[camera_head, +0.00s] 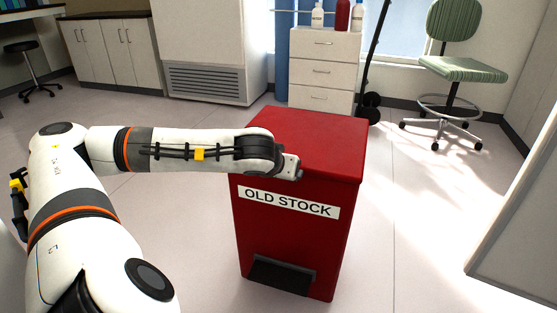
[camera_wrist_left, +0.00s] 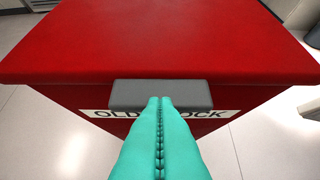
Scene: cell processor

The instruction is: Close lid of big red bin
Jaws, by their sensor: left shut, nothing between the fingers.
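The big red bin (camera_head: 290,235) stands upright on the floor, with an "OLD STOCK" label (camera_head: 288,202) on its front. Its red lid (camera_head: 315,138) lies flat across the top and looks down on the body; the lid also fills the upper left wrist view (camera_wrist_left: 160,40). A grey tab (camera_wrist_left: 130,92) sits at the lid's front edge in the wrist view. My left gripper (camera_wrist_left: 160,100) is shut and empty, its teal fingertips in front of the tab; I cannot tell whether they touch. My right gripper is out of view.
A black pedal-like flap (camera_head: 282,275) is low on the bin's front. A white drawer cabinet (camera_head: 322,72) stands behind the bin, and a green chair (camera_head: 460,68) is at the back right. The floor (camera_head: 400,230) right of the bin is clear.

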